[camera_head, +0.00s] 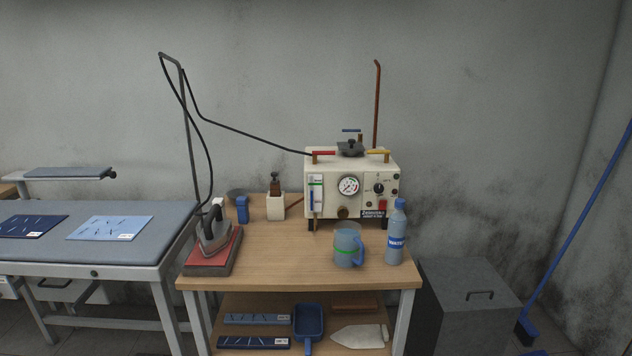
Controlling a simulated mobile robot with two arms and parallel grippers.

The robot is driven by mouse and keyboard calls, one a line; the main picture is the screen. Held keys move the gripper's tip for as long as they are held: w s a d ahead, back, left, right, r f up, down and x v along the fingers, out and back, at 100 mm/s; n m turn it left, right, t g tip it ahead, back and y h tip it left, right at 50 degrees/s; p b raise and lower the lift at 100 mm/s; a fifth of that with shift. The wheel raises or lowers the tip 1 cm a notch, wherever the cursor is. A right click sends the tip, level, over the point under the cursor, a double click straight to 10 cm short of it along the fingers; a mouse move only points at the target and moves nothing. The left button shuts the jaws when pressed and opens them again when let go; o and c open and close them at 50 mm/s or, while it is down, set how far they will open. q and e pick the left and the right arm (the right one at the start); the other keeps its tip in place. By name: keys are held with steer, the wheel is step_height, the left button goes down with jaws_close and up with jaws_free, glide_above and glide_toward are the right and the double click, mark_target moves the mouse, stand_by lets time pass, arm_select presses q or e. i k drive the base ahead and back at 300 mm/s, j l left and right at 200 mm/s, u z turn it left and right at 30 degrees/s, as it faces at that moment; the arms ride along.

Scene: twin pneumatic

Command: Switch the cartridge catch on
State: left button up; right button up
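A cream boiler unit (328,209) stands at the back of the wooden table. Its front has a round pressure gauge (348,186), a dark knob (379,188), a small red part (382,206) and a sight strip (316,195) at the left. A red-handled valve (323,153) and a yellow-handled valve (378,152) sit on its top, beside a dark cap (351,149). No part is clearly readable as the cartridge catch, and its state cannot be told. Neither of my grippers is in view.
An iron (214,235) rests on a red pad (228,248) at the table's left. A measuring jug (346,247) and a water bottle (395,238) stand before the unit. A blue container (242,209) and a white holder (275,208) stand left of it. The table's front middle is clear.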

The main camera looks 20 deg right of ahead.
mark_target(275, 175)
steer(key=i+z, duration=0.1)
steer(key=z, duration=0.6)
steer(key=i+j+z, duration=0.1)
steer(key=z, duration=0.25)
steer(key=i+j+z, duration=0.3)
steer(key=j, duration=0.3)
steer(key=i+j+z, duration=0.25)
steer(key=i+j, duration=0.15)
steer(key=j, duration=0.3)
steer(key=i+j, duration=0.2)
steer(key=j, duration=0.15)
